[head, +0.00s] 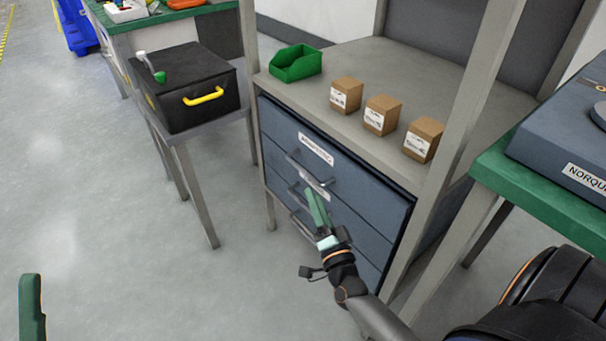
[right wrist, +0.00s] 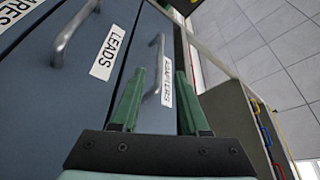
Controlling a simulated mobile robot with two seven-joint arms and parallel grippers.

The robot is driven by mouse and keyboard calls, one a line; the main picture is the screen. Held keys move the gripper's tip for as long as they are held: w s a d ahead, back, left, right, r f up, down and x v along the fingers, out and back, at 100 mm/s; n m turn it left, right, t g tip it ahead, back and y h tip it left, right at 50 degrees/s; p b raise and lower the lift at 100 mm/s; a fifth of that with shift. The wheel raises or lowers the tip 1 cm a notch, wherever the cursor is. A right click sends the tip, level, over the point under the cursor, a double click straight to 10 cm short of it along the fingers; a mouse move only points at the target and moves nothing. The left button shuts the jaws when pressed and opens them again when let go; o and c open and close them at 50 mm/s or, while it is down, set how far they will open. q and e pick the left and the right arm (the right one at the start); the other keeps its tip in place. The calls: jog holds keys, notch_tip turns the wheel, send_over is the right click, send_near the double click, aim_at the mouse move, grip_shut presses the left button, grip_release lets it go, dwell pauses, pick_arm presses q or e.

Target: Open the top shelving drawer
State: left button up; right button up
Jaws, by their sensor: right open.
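The top shelving drawer (head: 350,167) is a blue-grey front under the grey shelf and looks shut. Its white label reads ADAPTERS (right wrist: 167,81), and its bar handle (right wrist: 154,66) shows in the right wrist view between my fingers in the picture. My right gripper (head: 315,200) is open and empty in front of the drawers; its green fingers (right wrist: 156,88) point toward the top drawer's handle without visibly touching it. In the head view the gripper covers part of the lower drawers. One green finger of my left gripper (head: 31,305) shows at the bottom left.
The LEADS drawer, with its handle (right wrist: 75,37), is below the top one. Several cardboard boxes (head: 381,115) and a green bin (head: 295,63) stand on the shelf. Grey posts (head: 458,130) frame the unit. A black case (head: 185,88) stands left; the floor (head: 120,240) there is clear.

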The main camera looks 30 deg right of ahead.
aim_at(303, 169)
jog(key=b+x, duration=0.2)
jog(key=x, duration=0.7)
jog(key=shift+w+d, duration=0.1)
jog(key=shift+w, duration=0.25)
grip_shut()
dwell(0.9)
